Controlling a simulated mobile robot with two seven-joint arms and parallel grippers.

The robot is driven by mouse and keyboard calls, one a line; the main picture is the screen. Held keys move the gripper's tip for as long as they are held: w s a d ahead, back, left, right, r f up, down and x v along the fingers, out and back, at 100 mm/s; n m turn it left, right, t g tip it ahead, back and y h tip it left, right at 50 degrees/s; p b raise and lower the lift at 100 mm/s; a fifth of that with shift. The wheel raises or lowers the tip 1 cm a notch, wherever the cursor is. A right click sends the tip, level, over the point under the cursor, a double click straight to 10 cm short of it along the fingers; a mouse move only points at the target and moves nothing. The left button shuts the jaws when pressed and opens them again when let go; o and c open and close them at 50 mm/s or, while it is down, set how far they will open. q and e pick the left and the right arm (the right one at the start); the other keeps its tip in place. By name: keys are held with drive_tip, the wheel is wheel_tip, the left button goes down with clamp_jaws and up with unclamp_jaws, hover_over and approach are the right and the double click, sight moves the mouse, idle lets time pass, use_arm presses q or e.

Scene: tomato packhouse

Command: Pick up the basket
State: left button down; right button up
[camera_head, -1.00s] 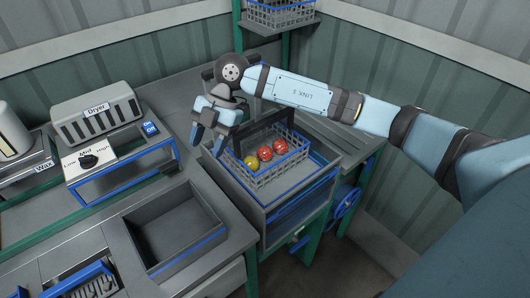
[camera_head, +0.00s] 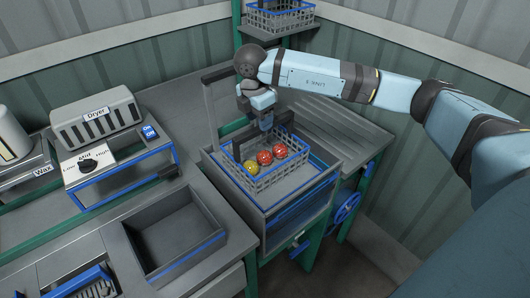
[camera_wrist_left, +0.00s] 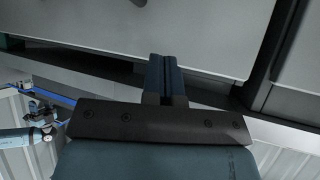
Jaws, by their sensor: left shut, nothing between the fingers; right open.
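My right gripper (camera_head: 266,124) is open, pointing down just above the far side of the basket by the handle. It overlaps the handle in the head view; I cannot tell whether they touch. My left gripper (camera_wrist_left: 163,75) shows only in the left wrist view, shut and empty, away from the basket.
An empty grey bin (camera_head: 180,262) stands left of the basket stand. The dryer (camera_head: 97,118) and a dial unit are further left. Another wire basket (camera_head: 280,17) sits on a shelf at the back. A slatted surface (camera_head: 335,128) lies right of the stand.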

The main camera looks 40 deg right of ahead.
drive_tip(key=f, duration=0.1)
drive_tip(key=d+f, duration=0.1)
drive_tip(key=f+p, duration=0.1)
drive_tip(key=f, duration=0.1)
drive_tip(key=shift+s+d+f, duration=0.1)
drive_tip(key=shift+s+d, duration=0.25)
drive_tip(key=shift+f, duration=0.45)
drive_tip(key=shift+r, duration=0.1)
clamp_jaws()
